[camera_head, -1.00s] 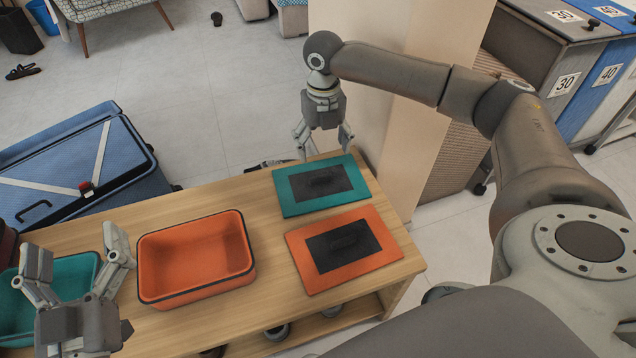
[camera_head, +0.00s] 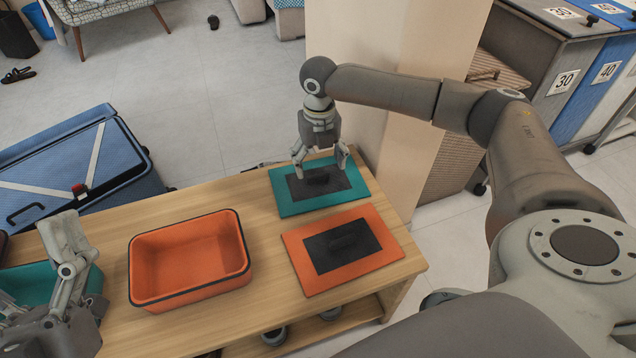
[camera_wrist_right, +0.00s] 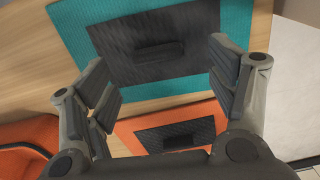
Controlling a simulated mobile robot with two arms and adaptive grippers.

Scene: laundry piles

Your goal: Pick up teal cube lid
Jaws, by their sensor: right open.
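The teal lid (camera_head: 289,204) lies flat at the back right of the wooden table, with a dark centre panel and a raised dark handle (camera_head: 318,177). My right gripper (camera_head: 320,172) is open and points down over this lid, its fingers on either side of the handle in the head view. In the right wrist view, the handle (camera_wrist_right: 158,54) shows ahead between the open fingers, and nothing is held. The teal bin (camera_head: 32,282) stands at the table's left, partly hidden by my left gripper (camera_head: 40,275). The left fingertips are not clear enough to tell their opening.
An orange lid (camera_head: 375,219) with a dark panel lies just in front of the teal lid. An orange empty bin (camera_head: 190,262) stands mid-table. A blue suitcase (camera_head: 120,165) is behind the table at left, and a beige pillar (camera_head: 350,60) rises behind the right arm.

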